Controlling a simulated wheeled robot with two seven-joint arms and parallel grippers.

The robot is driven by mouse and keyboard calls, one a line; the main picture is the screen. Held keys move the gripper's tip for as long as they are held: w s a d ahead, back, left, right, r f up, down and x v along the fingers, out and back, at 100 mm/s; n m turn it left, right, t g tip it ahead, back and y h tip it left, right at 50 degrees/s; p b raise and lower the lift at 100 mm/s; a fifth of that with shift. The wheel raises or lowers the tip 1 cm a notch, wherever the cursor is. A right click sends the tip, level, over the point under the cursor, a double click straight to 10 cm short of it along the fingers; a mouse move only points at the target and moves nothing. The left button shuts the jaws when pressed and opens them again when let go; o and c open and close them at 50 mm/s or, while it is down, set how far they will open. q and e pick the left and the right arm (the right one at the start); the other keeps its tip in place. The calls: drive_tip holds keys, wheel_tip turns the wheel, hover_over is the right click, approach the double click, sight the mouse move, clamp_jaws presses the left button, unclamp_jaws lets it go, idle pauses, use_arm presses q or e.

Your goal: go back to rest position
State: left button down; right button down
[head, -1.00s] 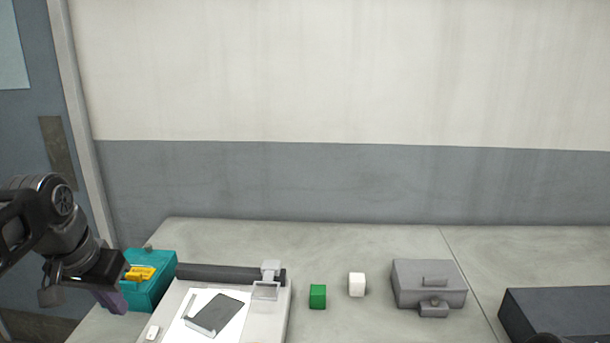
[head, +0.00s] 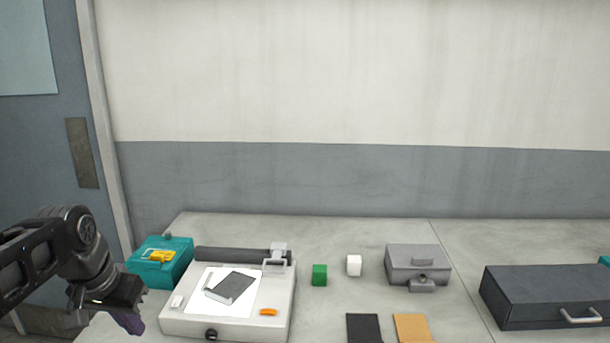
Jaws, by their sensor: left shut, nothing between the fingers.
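My left gripper (head: 134,322) hangs at the lower left, pointing down, beside the left edge of the table (head: 335,235). It is shut and empty, and apart from the things on the table. My right gripper is not in view.
Nearest is a white light-box device (head: 180,325) with a dark plate (head: 236,284) on it. Behind stands a teal box (head: 143,268) with a yellow part (head: 161,256). Further right are green (head: 319,275) and white (head: 354,265) cubes, a grey box (head: 418,259) and a dark case (head: 545,287).

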use_arm(q)
drive_tip(key=w+d+f+h, duration=0.1)
drive_tip(key=d+f, duration=0.4)
drive_tip(key=f, duration=0.4)
drive_tip(key=d+f+g+h, duration=0.1)
drive_tip(key=d+f, duration=0.4)
drive_tip(key=f, duration=0.4)
drive_tip(key=w+d+f+h, duration=0.1)
drive_tip(key=d+f, duration=0.4)
drive_tip(key=f, duration=0.4)
drive_tip(key=s+d+f+n+g, duration=0.1)
drive_tip(key=s+d+f, duration=0.5)
drive_tip(key=s+f, duration=0.3)
drive_tip(key=s+d+f, duration=0.6)
drive_tip(key=s+f, duration=0.4)
drive_tip(key=s, duration=0.2)
drive_tip(key=shift+d+n+g+h, duration=0.2)
drive_tip(key=shift+n+g+h, duration=0.2)
drive_tip(key=shift+s, duration=0.1)
